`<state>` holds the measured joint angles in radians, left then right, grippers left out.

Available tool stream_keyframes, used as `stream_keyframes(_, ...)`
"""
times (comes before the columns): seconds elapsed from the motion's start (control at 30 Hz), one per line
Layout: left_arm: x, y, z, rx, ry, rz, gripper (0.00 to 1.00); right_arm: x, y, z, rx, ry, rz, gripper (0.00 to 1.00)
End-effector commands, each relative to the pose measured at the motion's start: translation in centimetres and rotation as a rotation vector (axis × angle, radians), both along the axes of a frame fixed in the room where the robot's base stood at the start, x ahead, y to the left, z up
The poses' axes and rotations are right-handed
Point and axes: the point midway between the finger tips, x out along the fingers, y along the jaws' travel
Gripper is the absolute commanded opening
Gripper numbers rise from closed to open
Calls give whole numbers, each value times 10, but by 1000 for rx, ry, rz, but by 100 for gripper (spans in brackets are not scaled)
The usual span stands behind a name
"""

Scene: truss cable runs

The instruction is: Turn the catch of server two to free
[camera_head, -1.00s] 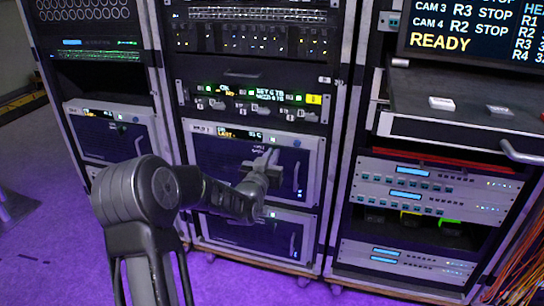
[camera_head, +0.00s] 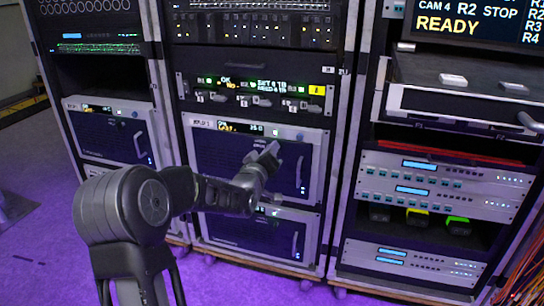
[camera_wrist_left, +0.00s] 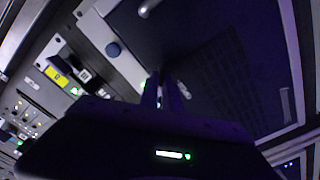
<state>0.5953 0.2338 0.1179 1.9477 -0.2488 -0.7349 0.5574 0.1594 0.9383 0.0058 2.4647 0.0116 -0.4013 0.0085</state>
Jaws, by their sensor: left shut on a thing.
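The middle rack holds a server (camera_head: 203,150) with a dark blue front, a lit display (camera_head: 240,127) and a vertical handle (camera_head: 299,172) at its right. Its label is too blurred to read for certain. My left gripper (camera_head: 270,153) is at the upper right part of this front. In the left wrist view its two fingers (camera_wrist_left: 163,92) are shut together close to the panel. The small catch between them is hidden, so its angle cannot be told. A round blue knob (camera_wrist_left: 113,49) is apart from the fingers. My right gripper is not in view.
Another server (camera_head: 110,135) sits in the left rack, and one more (camera_head: 235,232) below the middle one. A panel of switches and lit displays (camera_head: 255,95) is just above. At the right are a drawer shelf (camera_head: 460,103) and a screen reading READY (camera_head: 460,25).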

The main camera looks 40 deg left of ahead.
Motion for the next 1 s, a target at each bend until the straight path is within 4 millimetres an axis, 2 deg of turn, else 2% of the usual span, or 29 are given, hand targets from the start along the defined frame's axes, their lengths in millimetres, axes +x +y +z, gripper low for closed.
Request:
stream_keyframes(0.1,0,1,-4,-100,-37,1,0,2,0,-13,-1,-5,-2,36)
stream_keyframes(0.5,-1,4,-8,-460,-163,0,0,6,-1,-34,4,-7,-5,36)
stream_keyframes(0.8,-2,5,-10,-690,-242,0,0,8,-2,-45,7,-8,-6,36)
stream_keyframes(1.0,-2,5,-11,-782,-273,1,0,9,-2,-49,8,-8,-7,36)
